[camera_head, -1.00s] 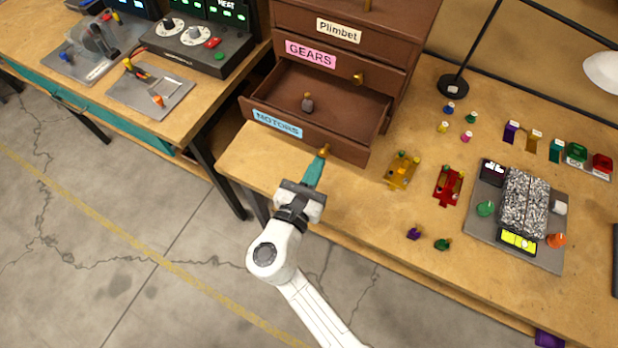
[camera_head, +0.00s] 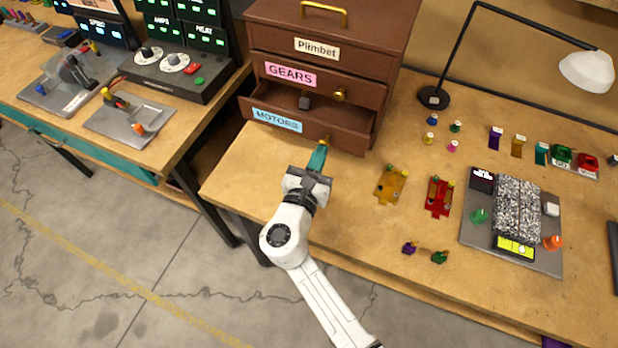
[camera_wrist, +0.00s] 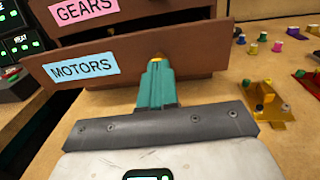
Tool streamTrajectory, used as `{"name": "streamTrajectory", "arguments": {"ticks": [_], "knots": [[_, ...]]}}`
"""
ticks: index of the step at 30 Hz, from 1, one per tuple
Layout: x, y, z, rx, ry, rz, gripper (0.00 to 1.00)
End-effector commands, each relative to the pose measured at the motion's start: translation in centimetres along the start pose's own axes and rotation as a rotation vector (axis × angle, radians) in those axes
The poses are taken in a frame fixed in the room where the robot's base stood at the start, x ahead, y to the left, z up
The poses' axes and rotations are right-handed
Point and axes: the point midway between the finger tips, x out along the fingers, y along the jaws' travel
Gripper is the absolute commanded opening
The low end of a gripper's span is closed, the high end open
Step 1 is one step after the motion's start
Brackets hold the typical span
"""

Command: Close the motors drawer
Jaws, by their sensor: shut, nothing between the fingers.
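The brown motors drawer (camera_head: 343,137) is the lowest drawer of the cabinet, with a blue MOTORS label (camera_head: 277,120). In the wrist view the fingers (camera_wrist: 156,84) reach up to the drawer front (camera_wrist: 120,66), right of the label. The fingertips hide most of the knob, and I cannot tell whether they touch it.
The GEARS drawer (camera_head: 358,92) above looks closed. Yellow (camera_head: 389,185) and red (camera_head: 439,197) parts lie on the workbench to the right, near a grey device (camera_head: 478,233). A black lamp (camera_head: 434,97) stands behind them. The bench's front edge is below my gripper.

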Motion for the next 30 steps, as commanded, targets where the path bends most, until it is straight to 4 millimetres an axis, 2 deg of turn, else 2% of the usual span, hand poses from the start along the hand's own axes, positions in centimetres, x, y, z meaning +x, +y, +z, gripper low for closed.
{"name": "streamTrajectory", "arguments": {"ticks": [1,6,12,19,30], "knots": [[1.3,-0.2,-0.4,0.002,-0.001,-0.004,0.0],[4.8,-0.4,-0.3,0.001,-0.001,-0.002,0.0],[7.6,-0.5,-0.2,0.001,0.0,-0.002,0.0],[9.0,-0.6,0.0,0.001,0.001,0.001,0.0],[9.4,-0.6,0.3,0.004,0.0,0.0,0.0]]}}
